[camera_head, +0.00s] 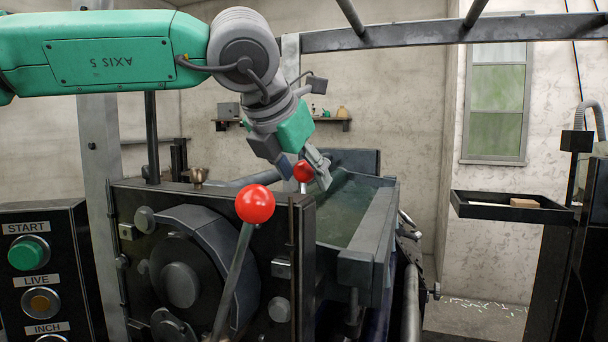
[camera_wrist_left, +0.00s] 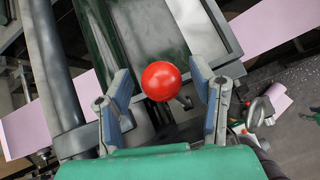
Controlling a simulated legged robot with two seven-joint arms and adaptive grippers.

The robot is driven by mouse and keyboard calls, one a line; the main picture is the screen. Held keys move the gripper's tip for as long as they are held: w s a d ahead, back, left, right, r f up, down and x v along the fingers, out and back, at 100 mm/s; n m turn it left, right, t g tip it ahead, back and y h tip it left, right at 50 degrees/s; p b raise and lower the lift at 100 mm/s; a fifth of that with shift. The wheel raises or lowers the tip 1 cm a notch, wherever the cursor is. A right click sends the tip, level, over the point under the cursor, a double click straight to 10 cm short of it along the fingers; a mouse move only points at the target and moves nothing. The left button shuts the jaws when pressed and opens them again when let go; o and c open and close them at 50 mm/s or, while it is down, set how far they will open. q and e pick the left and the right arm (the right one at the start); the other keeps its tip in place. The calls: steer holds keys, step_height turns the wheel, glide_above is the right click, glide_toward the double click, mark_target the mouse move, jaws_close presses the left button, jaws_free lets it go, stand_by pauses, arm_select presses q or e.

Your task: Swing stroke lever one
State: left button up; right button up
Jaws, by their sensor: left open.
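Two levers with red ball knobs show in the head view. The nearer red knob (camera_head: 255,204) tops a grey rod that leans up to the right in front of the dark machine. The farther red knob (camera_head: 304,171) is behind it, beside the green-grey trough. No label shows which is stroke lever one. My left gripper (camera_head: 304,176) is open at the farther knob, its fingers on either side. In the left wrist view a red knob (camera_wrist_left: 161,81) sits between the open fingers, with gaps on both sides. My right gripper is not in view.
A button panel (camera_head: 40,275) with START, LIVE and INCH stands at the left. The trough (camera_head: 350,205) lies right of the farther knob. A dark tray (camera_head: 510,207) holds a small brown block at the right. A metal rail (camera_head: 400,36) crosses above.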

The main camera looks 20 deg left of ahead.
arm_select(q)
steer(key=shift+r, duration=0.1)
steer(key=v, duration=1.1)
steer(key=shift+s+r, duration=0.2)
steer(key=shift+s, duration=0.15)
